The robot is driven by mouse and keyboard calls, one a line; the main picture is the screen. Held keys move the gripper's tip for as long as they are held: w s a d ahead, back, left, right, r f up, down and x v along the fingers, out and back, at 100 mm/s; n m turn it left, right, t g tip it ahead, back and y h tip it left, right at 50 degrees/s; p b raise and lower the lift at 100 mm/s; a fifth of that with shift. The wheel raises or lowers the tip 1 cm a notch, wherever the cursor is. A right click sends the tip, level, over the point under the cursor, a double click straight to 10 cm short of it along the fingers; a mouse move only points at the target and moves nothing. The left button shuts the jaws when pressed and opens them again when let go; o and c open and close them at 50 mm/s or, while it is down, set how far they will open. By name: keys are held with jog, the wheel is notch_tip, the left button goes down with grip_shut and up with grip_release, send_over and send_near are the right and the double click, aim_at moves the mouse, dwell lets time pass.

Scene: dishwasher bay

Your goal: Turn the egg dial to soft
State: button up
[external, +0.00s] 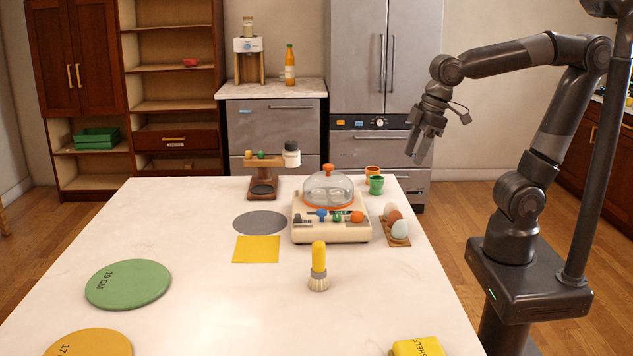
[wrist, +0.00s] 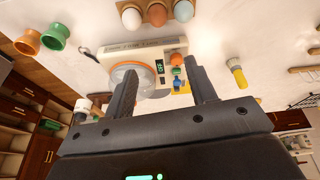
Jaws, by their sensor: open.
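The egg cooker (external: 331,228) is a cream box with a clear dome lid (external: 328,188) on an orange ring. Its front has an orange round knob (external: 357,216), a green control (external: 337,216), a blue control (external: 321,215) and a dark part at the left. I cannot read any dial marking or setting. In the wrist view the cooker (wrist: 125,48) shows beyond the fingers, with the orange knob (wrist: 176,59) between their directions. My gripper (external: 418,158) is open and empty, raised in the air right of the cooker and touching nothing; it also shows in the wrist view (wrist: 163,88).
Several eggs (external: 395,220) sit in a wooden holder right of the cooker. Orange (external: 373,172) and green (external: 376,185) cups stand behind it. A yellow-handled brush (external: 319,262) stands in front. A wooden stand (external: 263,178) is at left. The table's front middle is clear.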

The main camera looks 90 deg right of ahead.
aim_at(357, 213)
jog(key=w+a+f+n+g, duration=0.2)
jog(key=w, duration=0.5)
jog(key=w+a+f+n+g, duration=0.1)
jog(key=w+f+g, duration=0.1)
jog(key=w, duration=0.6)
jog(key=f, duration=1)
jog(key=shift+s+a+f, duration=0.15)
jog(key=shift+s+a, duration=0.05)
jog(key=shift+s, duration=0.05)
jog(key=c, duration=1)
jog(key=shift+o, duration=0.2)
